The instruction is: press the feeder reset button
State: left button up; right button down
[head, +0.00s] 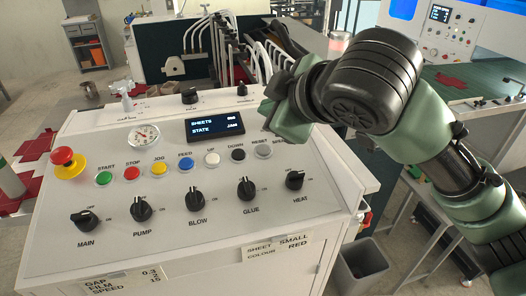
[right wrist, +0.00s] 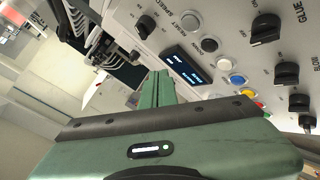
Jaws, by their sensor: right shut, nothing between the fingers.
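The grey reset button (head: 263,152) is at the right end of the button row on the sloped white control panel (head: 70,235), with the label RESET by it. In the right wrist view the reset button (right wrist: 190,21) is at the top, right of the fingers. My right gripper (head: 268,108) is shut and empty, above the panel's back right part, up and behind the button and apart from it. Its green fingers (right wrist: 160,80) are together in the wrist view. The display (head: 214,125) reads STATE JAM. My left gripper is not in view.
The black down button (head: 238,156) and white up button (head: 212,159) sit close beside the reset button. Rotary knobs such as heat (head: 295,180) stand in front. A red emergency stop (head: 67,162) is at the left. A grey bin (head: 362,264) stands on the floor at right.

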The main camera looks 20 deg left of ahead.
jog(key=b, duration=0.5)
send_over(263, 150)
jog(key=s+d, duration=0.2)
notch_tip(263, 150, down, 5)
jog(key=shift+w+a+f, duration=0.15)
jog(key=shift+f, duration=0.05)
jog(key=shift+w+a+f, duration=0.1)
jog(key=shift+w+f, duration=0.05)
jog(key=shift+f, duration=0.3)
jog(key=shift+w+a+f, duration=0.1)
jog(key=shift+w+f, duration=0.05)
jog(key=shift+f, duration=0.3)
jog(key=shift+f, duration=0.15)
jog(key=shift+f, duration=0.3)
jog(key=shift+w+a+f, duration=0.1)
jog(key=shift+f, duration=0.4)
dwell(1.1)
jog(key=shift+r, duration=0.15)
jog(key=shift+r+p, duration=0.7)
jog(key=shift+r, duration=0.05)
